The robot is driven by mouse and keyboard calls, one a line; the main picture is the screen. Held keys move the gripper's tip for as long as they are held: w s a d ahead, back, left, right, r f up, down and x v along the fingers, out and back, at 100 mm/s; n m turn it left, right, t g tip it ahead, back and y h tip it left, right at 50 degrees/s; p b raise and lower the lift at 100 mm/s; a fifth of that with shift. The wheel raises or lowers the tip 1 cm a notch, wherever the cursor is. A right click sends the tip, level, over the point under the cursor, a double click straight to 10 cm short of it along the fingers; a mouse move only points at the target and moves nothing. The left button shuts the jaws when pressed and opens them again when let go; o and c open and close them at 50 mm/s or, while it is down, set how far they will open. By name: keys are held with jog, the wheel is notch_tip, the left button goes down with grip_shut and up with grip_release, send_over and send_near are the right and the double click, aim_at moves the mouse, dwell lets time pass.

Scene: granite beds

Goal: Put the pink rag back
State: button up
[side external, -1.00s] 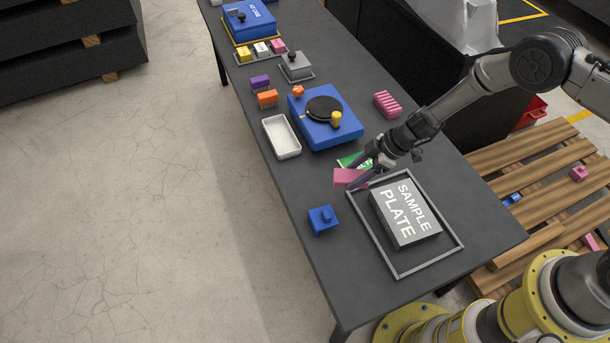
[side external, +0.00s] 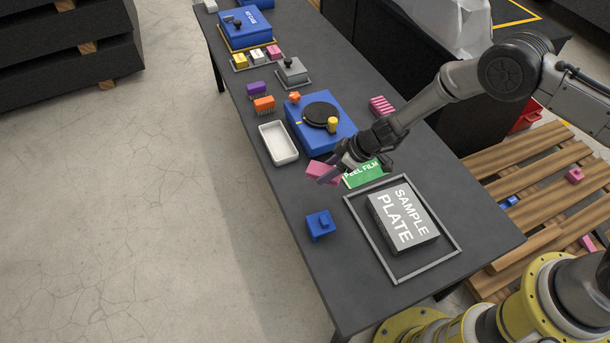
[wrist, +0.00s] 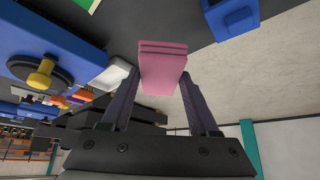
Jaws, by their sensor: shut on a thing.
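The pink rag (side external: 320,172) is a folded pink block held at the tip of my gripper (side external: 334,174), above the dark table, to the left of the green film packet. In the wrist view the pink rag (wrist: 162,66) sits between the two dark fingers of my gripper (wrist: 160,88). My gripper is shut on it. I cannot tell the exact height of the rag above the table. A pink ribbed block (side external: 381,106) lies farther back on the table, right of the blue machine.
A white tray (side external: 278,143) and a blue machine with a black disc (side external: 321,128) stand behind the gripper. The green film packet (side external: 364,173), a framed grey sample plate (side external: 404,218) and a blue block (side external: 320,225) are nearby. Dark tabletop (side external: 290,190) is bare left of the rag.

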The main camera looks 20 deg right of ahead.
send_over(299, 181)
jog(key=s+d, duration=0.2)
jog(key=f, duration=0.6)
jog(key=shift+a+f, duration=0.2)
jog(key=shift+f, duration=0.15)
jog(key=shift+w+a+f, duration=0.1)
jog(key=shift+w+f, duration=0.2)
jog(key=shift+f, duration=1.6)
jog(key=shift+f, duration=0.2)
jog(key=o, duration=1.2)
jog(key=shift+r, duration=0.1)
